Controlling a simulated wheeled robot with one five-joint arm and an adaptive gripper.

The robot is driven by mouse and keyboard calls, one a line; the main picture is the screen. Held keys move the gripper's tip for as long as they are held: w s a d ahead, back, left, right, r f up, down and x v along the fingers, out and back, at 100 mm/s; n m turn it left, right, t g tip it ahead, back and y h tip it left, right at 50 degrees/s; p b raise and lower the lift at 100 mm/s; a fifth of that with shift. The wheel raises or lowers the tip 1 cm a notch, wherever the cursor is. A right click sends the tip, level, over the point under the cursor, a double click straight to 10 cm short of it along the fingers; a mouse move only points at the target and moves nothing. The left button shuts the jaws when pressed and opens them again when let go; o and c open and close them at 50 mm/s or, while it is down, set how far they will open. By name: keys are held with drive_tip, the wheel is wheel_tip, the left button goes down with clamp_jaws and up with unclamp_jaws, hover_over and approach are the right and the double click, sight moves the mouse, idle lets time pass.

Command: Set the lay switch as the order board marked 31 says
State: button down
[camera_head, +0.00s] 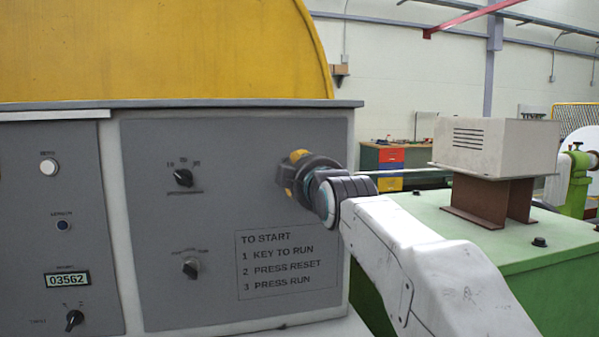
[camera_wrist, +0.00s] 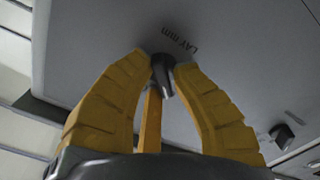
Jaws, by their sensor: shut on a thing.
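The lay switch (camera_wrist: 163,78) is a dark knob on the grey panel, with the label "LAY mm" (camera_wrist: 180,38) beside it in the wrist view. In the head view my gripper (camera_head: 292,168) is against the upper right of the grey panel (camera_head: 235,210) and hides the lay switch. The switch's setting cannot be read. No order board marked 31 shows in either view.
A dark selector knob (camera_head: 183,177) and a lower knob (camera_head: 191,267) are left on the panel. A "TO START" notice (camera_head: 288,264) is below my gripper. A counter (camera_head: 68,280) reads 03562. A green machine bed (camera_head: 530,250) stands at right.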

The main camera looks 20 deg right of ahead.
drive_tip(key=shift+r, duration=0.35)
drive_tip(key=c, duration=1.5)
unclamp_jaws()
drive_tip(key=o, duration=0.4)
drive_tip(key=shift+w+d+f, duration=0.1)
drive_tip(key=shift+f, duration=0.15)
drive_tip(key=shift+c, duration=0.2)
drive_tip(key=s, duration=1.2)
